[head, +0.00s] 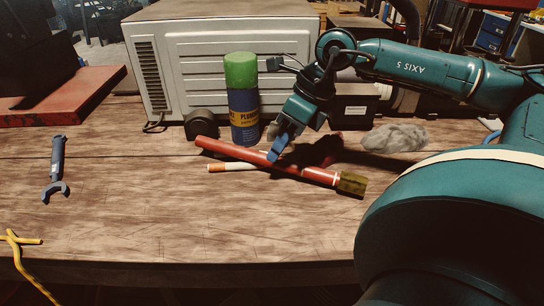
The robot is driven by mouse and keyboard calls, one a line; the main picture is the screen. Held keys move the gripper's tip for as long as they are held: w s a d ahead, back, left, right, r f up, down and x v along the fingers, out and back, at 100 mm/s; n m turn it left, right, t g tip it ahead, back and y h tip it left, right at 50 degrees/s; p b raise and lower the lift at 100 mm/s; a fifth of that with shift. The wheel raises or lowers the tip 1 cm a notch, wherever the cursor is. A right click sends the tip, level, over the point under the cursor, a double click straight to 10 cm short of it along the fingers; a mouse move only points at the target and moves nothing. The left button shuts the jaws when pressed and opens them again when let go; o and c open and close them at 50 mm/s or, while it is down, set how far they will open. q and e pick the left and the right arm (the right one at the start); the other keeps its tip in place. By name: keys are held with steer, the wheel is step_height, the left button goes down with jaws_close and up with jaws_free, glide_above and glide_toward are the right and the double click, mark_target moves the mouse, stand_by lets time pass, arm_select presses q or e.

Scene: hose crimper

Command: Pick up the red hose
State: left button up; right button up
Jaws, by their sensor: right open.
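The red hose (235,153) lies on the wooden table, slanting from upper left to lower right. A brass-coloured fitting (351,184) is on its right end. My right gripper (277,151) comes down from the upper right, with its blue fingertips at the middle of the hose. The fingers overlap the hose in the picture; I cannot tell whether they touch it. My right gripper is open. My left gripper is not in view.
A green-capped spray can (243,115) stands just behind the hose, before a pale metal box (200,50). A thin red-and-white stick (232,167) lies beside the hose. A grey rag (394,137) is at right, a wrench (56,170) at left.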

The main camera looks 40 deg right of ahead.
steer(key=shift+p+x, duration=0.35)
steer(key=shift+x, duration=1.4)
steer(key=shift+d, duration=0.1)
jaws_close()
